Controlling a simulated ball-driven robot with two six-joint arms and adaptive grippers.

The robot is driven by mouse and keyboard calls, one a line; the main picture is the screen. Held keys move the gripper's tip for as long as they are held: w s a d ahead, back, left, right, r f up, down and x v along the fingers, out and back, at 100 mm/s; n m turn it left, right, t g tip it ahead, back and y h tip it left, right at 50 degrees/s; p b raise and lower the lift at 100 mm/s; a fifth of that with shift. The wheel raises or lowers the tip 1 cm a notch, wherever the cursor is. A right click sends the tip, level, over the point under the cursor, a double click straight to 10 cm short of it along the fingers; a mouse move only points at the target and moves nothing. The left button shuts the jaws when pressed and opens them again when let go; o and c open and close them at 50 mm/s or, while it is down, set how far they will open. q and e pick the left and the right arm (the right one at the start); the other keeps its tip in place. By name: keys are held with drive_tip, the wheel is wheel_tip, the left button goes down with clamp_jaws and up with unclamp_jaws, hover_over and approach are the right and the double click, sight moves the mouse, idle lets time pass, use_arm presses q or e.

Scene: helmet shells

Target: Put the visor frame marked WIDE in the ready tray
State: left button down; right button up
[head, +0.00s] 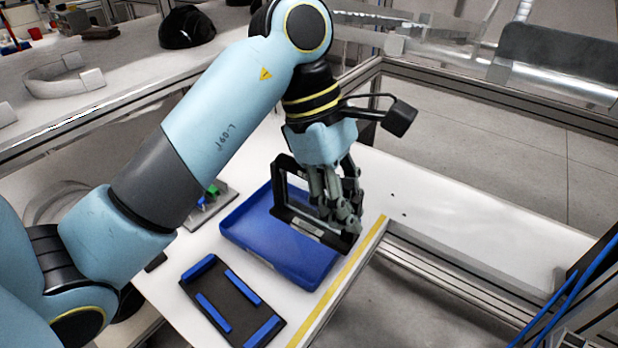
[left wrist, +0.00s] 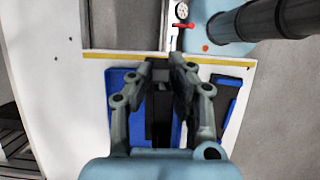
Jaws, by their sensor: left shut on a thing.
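A black rectangular visor frame (head: 284,212) is held tilted over a blue tray (head: 238,238). A pale label shows on its lower bar, but I cannot read it. My left gripper (head: 338,215) is shut on the frame's right side. I cannot tell whether the frame touches the tray. In the left wrist view the fingers (left wrist: 163,68) close on the dark frame (left wrist: 161,118), with the blue tray (left wrist: 117,95) behind it. The fingers hide part of the frame. My right gripper is not in view.
A black holder with blue bars (head: 235,306) lies in front of the tray. A small board with green and blue pieces (head: 208,206) is to its left. A yellow strip (head: 340,282) marks the table edge. The table right of the tray is clear.

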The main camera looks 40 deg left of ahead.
use_arm(q)
drive_tip(key=a+f+b, duration=0.1)
drive_tip(key=b, duration=0.1)
drive_tip(key=a+f+b, duration=0.1)
drive_tip(key=a+b, duration=0.1)
drive_tip(key=w+a+f+b, duration=0.1)
drive_tip(key=a+b, duration=0.1)
drive_tip(key=shift+w+f+b, duration=0.1)
drive_tip(key=shift+f+b, duration=0.2)
drive_tip(key=shift+f, duration=0.05)
drive_tip(key=f, duration=0.1)
drive_tip(key=a+f+p, duration=0.1)
drive_tip(key=f, duration=0.1)
drive_tip(key=a+f, duration=0.1)
drive_tip(key=shift+w+f+p, duration=0.25)
drive_tip(key=shift+w+p, duration=0.05)
drive_tip(key=shift+p, duration=0.05)
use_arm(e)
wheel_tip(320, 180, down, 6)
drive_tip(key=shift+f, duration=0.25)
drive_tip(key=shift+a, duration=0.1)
use_arm(q)
drive_tip(key=shift+f, duration=0.2)
drive_tip(key=c, duration=1.3)
unclamp_jaws()
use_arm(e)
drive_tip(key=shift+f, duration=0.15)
